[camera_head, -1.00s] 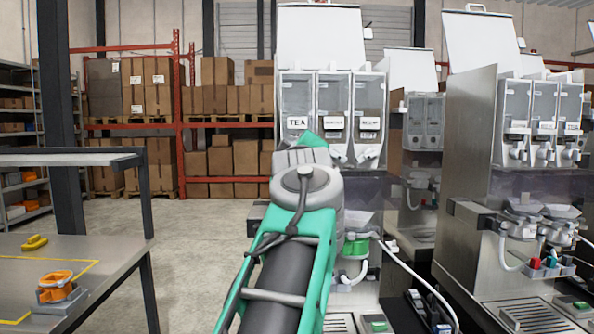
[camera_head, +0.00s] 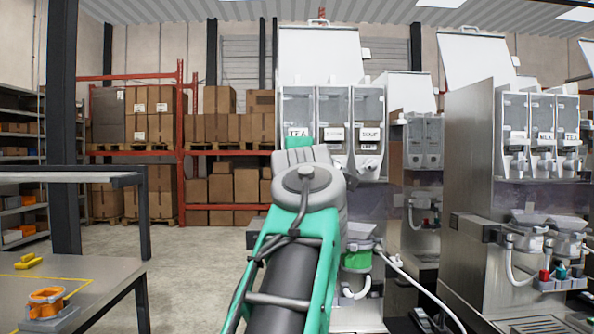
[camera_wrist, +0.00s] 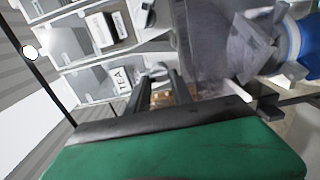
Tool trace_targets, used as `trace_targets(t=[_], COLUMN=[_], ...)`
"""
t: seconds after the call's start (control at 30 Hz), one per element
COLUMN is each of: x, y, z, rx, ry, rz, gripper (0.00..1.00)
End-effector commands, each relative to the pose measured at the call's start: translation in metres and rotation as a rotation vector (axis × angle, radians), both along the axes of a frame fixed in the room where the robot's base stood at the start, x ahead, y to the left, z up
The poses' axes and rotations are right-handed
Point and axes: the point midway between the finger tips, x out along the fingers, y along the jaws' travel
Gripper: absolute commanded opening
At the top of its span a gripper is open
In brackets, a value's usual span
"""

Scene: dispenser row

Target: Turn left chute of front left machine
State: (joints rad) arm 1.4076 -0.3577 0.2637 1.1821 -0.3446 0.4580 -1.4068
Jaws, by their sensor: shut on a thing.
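The front left machine (camera_head: 319,60) stands at the middle of the head view, with its lid raised and three clear canisters in a row. The left canister (camera_head: 298,108) is labelled TEA and the right one SOUP; the middle label is hard to read. My arm covers the left chute in the head view. In the wrist view the left chute (camera_wrist: 158,69) shows as a pale spout below the TEA canister. My gripper (camera_wrist: 160,77) has its two dark fingers on either side of this spout, shut on it. The exact contact is small and partly hidden.
A second machine (camera_head: 466,150) stands close on the right. A table (camera_head: 110,270) with an orange part (camera_head: 46,303) is at the left. The floor between is clear.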

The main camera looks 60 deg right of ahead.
Motion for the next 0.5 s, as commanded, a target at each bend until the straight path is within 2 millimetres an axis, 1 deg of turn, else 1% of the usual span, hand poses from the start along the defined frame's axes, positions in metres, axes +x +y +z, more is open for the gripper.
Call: trace_targets(t=[0.4, 0.43, 0.5], x=[0.0000, 0.0000, 0.0000], y=[-0.0002, -0.0001, -0.0001], z=[-0.0001, -0.0001, -0.0001], rx=[-0.003, -0.003, -0.003], ry=[0.006, 0.006, 0.006], rz=[0.000, 0.000, 0.000], gripper=[0.00, 0.28, 0.34])
